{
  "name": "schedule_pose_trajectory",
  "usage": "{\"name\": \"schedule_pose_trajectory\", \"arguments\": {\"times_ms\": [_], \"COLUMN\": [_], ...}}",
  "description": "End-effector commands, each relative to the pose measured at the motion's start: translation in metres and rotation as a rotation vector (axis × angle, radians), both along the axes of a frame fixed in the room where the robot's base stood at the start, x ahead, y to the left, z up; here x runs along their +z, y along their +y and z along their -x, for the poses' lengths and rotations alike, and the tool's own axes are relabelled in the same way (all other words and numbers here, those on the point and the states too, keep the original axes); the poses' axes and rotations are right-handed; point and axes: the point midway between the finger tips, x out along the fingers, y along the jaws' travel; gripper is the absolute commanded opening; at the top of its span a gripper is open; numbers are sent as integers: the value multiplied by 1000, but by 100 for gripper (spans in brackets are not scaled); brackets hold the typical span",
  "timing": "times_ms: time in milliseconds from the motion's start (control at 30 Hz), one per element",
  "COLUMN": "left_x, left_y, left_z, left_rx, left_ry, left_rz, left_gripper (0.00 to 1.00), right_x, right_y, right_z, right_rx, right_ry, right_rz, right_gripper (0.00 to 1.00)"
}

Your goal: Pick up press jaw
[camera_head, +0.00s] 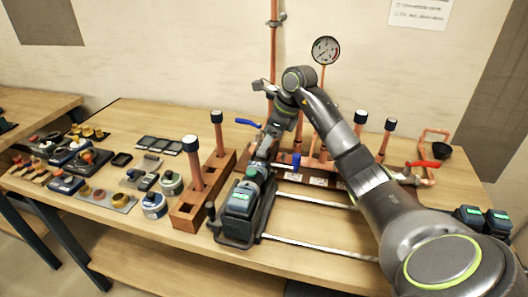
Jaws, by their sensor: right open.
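My right arm reaches in from the lower right, and its gripper (267,148) points down at the middle of the bench. It is open, but its fingertips are small and dark against what lies behind them. A dark press tool (240,212) with green-marked parts lies just below the gripper, in a dark cradle. The tool's front end reaches up toward the gripper; I cannot tell whether they touch. I cannot surely pick out a separate press jaw there; the head end is partly hidden by the gripper. My left gripper is out of view.
A wooden block (187,217) with upright capped copper tubes stands left of the tool. Small trays and fittings (104,196) fill the bench's left side. Copper pipework with a gauge (325,50) rises behind. Pale rails (318,248) cross the front, where the wooden bench is mostly clear.

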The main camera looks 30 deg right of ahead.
Motion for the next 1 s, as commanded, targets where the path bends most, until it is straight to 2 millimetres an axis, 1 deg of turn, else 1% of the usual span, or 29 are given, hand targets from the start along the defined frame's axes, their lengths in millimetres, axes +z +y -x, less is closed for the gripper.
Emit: {"name": "schedule_pose_trajectory", "arguments": {"times_ms": [33, 100, 200, 433, 467, 800, 1000], "left_x": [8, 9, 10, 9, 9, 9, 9], "left_y": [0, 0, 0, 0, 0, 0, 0], "left_z": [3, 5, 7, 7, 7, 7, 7], "left_rx": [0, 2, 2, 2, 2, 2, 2], "left_ry": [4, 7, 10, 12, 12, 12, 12], "left_rz": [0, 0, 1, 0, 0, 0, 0], "left_gripper": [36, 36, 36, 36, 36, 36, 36], "right_x": [-4, -13, -20, -22, -22, -22, -20], "right_y": [4, 5, 6, 6, 6, 6, 6], "right_z": [-3, -5, -7, -8, -8, -8, -8], "right_rx": [0, 0, -1, 0, 0, 0, 1], "right_ry": [4, 2, 1, -1, -1, -1, -5], "right_rz": [-3, -2, -1, 1, 1, 1, 1], "right_gripper": [55, 55, 55, 55, 52, 7, 6]}}
